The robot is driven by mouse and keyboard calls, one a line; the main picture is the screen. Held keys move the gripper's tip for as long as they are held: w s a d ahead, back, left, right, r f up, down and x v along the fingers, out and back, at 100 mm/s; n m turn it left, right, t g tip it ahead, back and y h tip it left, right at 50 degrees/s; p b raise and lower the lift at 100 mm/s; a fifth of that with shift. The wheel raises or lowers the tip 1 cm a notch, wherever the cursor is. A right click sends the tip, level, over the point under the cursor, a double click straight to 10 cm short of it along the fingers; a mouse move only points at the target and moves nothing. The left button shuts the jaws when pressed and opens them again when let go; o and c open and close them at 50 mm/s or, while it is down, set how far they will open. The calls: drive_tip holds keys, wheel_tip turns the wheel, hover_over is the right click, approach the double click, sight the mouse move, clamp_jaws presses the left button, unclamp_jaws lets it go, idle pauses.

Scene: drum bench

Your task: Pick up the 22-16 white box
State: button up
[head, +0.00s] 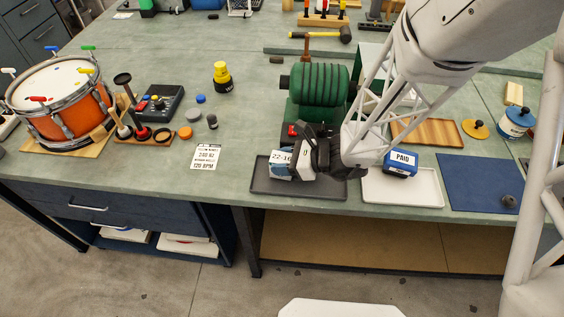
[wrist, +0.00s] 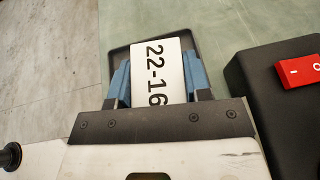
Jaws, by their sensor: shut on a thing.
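The white box marked 22-16 (head: 281,161) is at the left end of the dark grey tray (head: 312,191) near the bench's front edge. My gripper (head: 293,165) comes in from the right and is shut on the box. In the wrist view the box (wrist: 160,70) stands between the two blue fingers of my gripper (wrist: 158,85), with its number facing the camera. The dark tray (wrist: 192,38) shows behind it. I cannot tell whether the box touches the tray.
A blue box marked PAID (head: 401,162) sits in a white tray (head: 405,192) to the right. A green drum machine (head: 320,84) stands just behind, its red switch (wrist: 299,71) close to my gripper. A paper card (head: 206,157) lies left of the dark tray, with bare bench around it.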

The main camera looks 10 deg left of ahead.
sight(283, 159)
drive_tip(key=shift+r, duration=0.15)
drive_tip(key=shift+r, duration=0.85)
drive_tip(key=shift+s+d+r, duration=0.1)
drive_tip(key=shift+s+r, duration=0.05)
drive_tip(key=shift+r, duration=0.7)
drive_tip(key=s+d, duration=0.3)
drive_tip(key=s, duration=0.4)
drive_tip(key=s+d+r, duration=0.1)
drive_tip(key=s+d, duration=0.3)
drive_tip(key=s, duration=0.3)
drive_tip(key=shift+r, duration=0.15)
